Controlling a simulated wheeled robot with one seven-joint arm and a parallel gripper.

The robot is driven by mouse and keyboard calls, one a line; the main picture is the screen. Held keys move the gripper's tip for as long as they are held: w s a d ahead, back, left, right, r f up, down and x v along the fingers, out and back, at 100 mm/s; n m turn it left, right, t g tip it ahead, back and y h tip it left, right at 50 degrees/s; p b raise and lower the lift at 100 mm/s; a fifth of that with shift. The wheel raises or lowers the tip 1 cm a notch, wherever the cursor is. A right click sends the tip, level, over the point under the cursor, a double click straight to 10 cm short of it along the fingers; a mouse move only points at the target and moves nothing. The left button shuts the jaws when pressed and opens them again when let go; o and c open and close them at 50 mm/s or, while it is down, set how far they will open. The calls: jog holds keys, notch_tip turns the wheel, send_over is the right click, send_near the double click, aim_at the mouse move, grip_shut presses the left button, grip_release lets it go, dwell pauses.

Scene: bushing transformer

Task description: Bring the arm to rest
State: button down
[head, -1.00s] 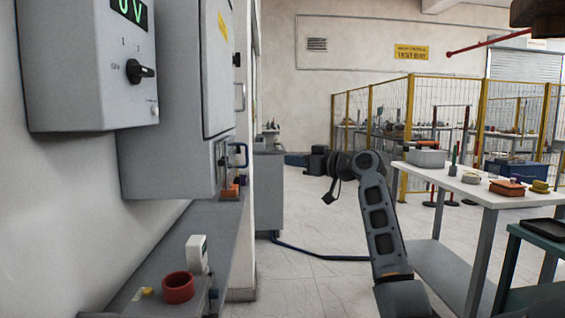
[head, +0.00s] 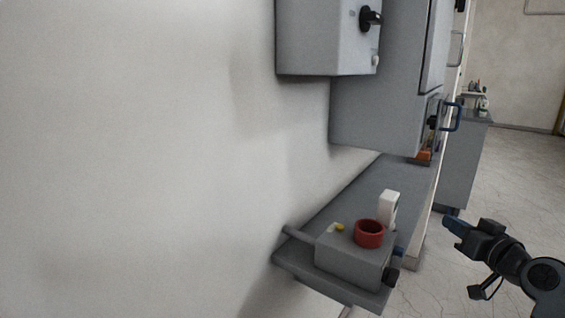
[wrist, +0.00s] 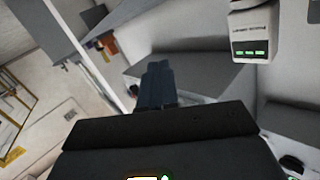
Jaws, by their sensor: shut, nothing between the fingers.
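My gripper (head: 453,222) is at the lower right of the head view, at the end of my dark arm. It points left toward the grey wall shelf (head: 352,196) and is apart from it in the picture. In the wrist view my gripper's fingers (wrist: 158,84) are together, with nothing between them. My upper arm is cut off by the frame edge in the head view.
A grey box with a red ring (head: 369,233) and a white device (head: 389,207) are on the shelf. Grey cabinets (head: 375,120) hang on the wall above. A grey counter (head: 463,165) stands behind. Floor at right is clear.

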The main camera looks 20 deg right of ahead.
jog(key=s+a+f+g, duration=0.1)
jog(key=s+a+f, duration=0.35)
jog(key=a, duration=0.25)
jog(key=s+a+f+p, duration=0.1)
jog(key=s+a+f, duration=0.35)
jog(key=a, duration=0.25)
jog(key=s+a+f+g, duration=0.1)
jog(key=s+a+f, duration=0.35)
jog(key=a, duration=0.35)
jog(key=s+a+r+n+y, duration=0.1)
jog(key=s+a+r, duration=0.2)
jog(key=s, duration=0.5)
jog(key=s+a+r+n+y+p, duration=0.1)
jog(key=s+a+r+n, duration=0.1)
jog(key=s, duration=0.6)
jog(key=s+a+r+n+y, duration=0.1)
jog(key=s+a+r+n, duration=0.1)
jog(key=s+a+r, duration=0.2)
jog(key=s+a, duration=0.2)
jog(key=s, duration=0.2)
jog(key=shift+s+a+r+t+y+p, duration=0.2)
jog(key=shift+r+t+y+p, duration=0.1)
jog(key=shift+y, duration=0.1)
